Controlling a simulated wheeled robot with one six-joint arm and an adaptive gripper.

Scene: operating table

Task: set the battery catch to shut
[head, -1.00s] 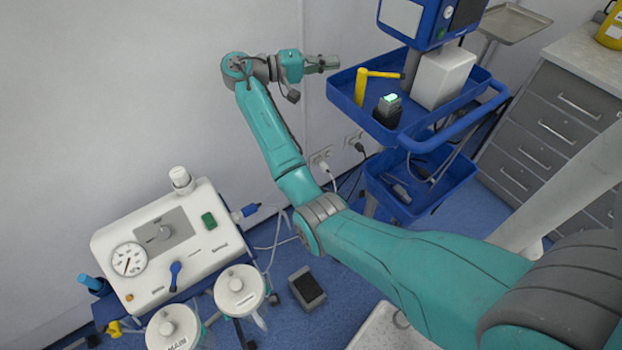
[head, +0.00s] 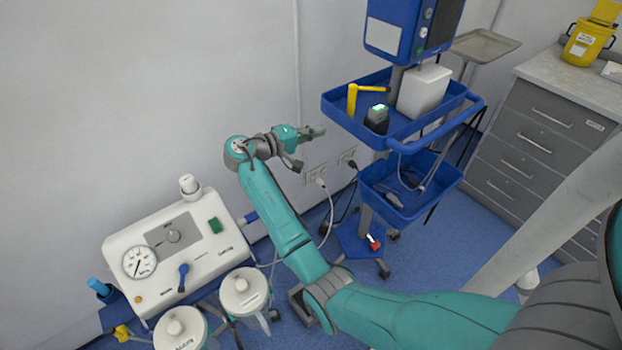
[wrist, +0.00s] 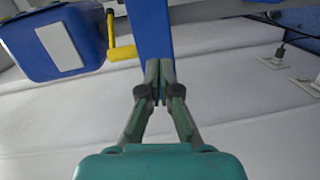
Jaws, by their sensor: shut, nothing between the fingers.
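No part is plainly marked as the battery catch. A yellow L-shaped lever (head: 353,98) stands at the left of the blue trolley's upper tray (head: 335,113), beside a dark block with a lit green top (head: 377,118). The lever also shows in the wrist view (wrist: 122,53), left of my fingers. A small red-and-white part (head: 374,242) shows low on the trolley base; its details are too small to tell. My gripper (head: 320,131) is shut and empty, just left of the upper tray and below its rim. The wrist view shows its closed fingertips (wrist: 160,66) before a blue strip; contact is unclear.
A white box (head: 424,90) stands on the upper tray. A lower blue tray (head: 408,205) holds cables. A white suction unit (head: 180,250) with canisters stands at left. Wall sockets with plugs (head: 316,174) are behind my arm. Grey drawers (head: 545,140) are at right.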

